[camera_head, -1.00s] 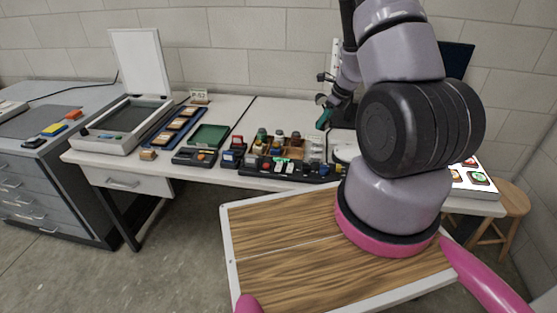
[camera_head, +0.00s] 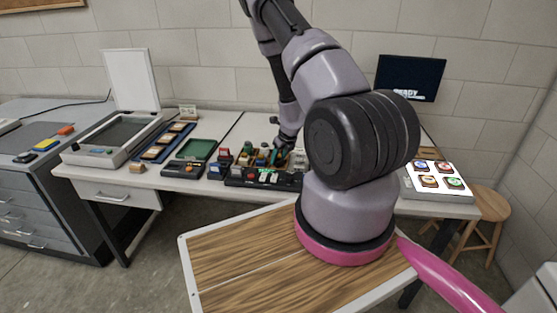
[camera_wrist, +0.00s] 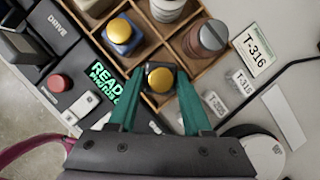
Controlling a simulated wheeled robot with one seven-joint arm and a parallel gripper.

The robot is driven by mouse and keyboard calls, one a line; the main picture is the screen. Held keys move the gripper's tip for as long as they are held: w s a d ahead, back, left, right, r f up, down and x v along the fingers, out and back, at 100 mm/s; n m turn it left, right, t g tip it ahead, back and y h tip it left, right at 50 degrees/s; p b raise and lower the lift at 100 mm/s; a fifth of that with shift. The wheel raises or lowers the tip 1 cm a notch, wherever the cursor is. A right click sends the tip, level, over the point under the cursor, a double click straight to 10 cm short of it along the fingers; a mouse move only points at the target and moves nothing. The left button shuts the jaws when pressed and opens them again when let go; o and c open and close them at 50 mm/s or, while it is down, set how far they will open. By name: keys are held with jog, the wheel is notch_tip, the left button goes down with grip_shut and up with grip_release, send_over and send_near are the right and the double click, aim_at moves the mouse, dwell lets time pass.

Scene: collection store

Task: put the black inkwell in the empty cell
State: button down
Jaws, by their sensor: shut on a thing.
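The black inkwell (camera_wrist: 161,79), with a round yellow cap, is between the two green fingers of my gripper (camera_wrist: 160,73) in the wrist view. The fingers are shut on it, one on each side. It is over the near corner of the wooden divided box (camera_wrist: 225,68); I cannot tell whether its base is inside a cell. In the head view my gripper (camera_head: 276,158) is low at the box, and the inkwell cannot be made out.
A black console with a green-lit display (camera_wrist: 104,82) and a red button (camera_wrist: 57,82) lies left of the box. T-316 labels (camera_wrist: 252,50) and a round white object (camera_wrist: 252,152) lie to the right. A green tray (camera_head: 198,150) is farther left on the table.

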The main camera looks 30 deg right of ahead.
jog(key=shift+f, duration=0.35)
jog(key=shift+f, duration=0.1)
jog(key=c, duration=0.6)
grip_release()
